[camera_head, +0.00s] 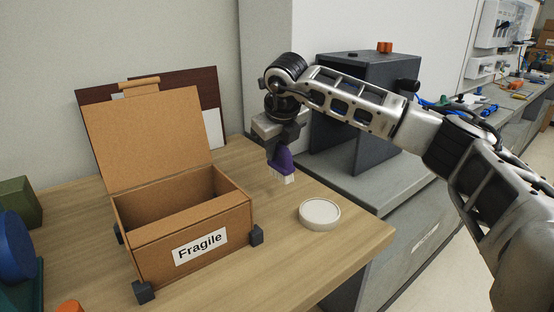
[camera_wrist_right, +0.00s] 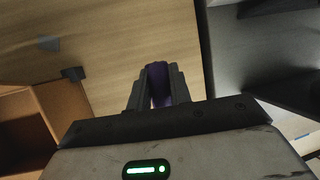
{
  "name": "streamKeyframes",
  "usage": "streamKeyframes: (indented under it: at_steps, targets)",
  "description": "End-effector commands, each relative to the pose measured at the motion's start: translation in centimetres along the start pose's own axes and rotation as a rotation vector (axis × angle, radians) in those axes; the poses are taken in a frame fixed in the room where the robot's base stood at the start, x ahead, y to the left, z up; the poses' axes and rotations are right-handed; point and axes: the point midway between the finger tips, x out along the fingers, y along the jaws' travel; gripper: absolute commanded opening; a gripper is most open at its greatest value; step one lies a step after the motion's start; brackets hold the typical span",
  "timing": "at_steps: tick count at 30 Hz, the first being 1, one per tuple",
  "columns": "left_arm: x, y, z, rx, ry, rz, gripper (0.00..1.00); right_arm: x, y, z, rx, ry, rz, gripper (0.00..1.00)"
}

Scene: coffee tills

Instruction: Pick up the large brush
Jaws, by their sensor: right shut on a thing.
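The large brush (camera_head: 282,161) has a purple handle and pale bristles that point down. I cannot tell whether the bristle tips touch the table. My right gripper is shut on the purple handle. The right wrist view also shows the purple handle (camera_wrist_right: 158,84) between the two dark fingers (camera_wrist_right: 157,80). The upper part of the handle is hidden by the fingers. My left gripper is not in view.
An open cardboard box marked Fragile (camera_head: 160,248) stands on the table (camera_head: 285,265) left of the brush. A round white dish (camera_head: 319,214) lies to its right, near the table edge. A dark grey machine (camera_head: 365,90) stands behind my right arm. Blue and green objects are at far left.

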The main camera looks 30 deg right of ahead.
Motion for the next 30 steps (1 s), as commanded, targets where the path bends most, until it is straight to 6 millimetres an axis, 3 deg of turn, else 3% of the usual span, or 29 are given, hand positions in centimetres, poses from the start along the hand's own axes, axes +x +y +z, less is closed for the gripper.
streamKeyframes:
  at_steps: [8,15,21,30]
  targets:
    - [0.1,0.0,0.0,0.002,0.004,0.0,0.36,-7.8,2.4,-0.8,-0.004,-0.008,0.0,0.0]
    - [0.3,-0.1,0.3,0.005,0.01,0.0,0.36,-12.0,5.8,-3.5,-0.005,-0.005,0.0,0.0]
    - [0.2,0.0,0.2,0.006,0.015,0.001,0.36,-14.0,7.2,-4.6,-0.003,-0.002,0.0,0.0]
    - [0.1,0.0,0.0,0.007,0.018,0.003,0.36,-14.6,7.6,-4.9,-0.001,-0.001,-0.001,0.0]
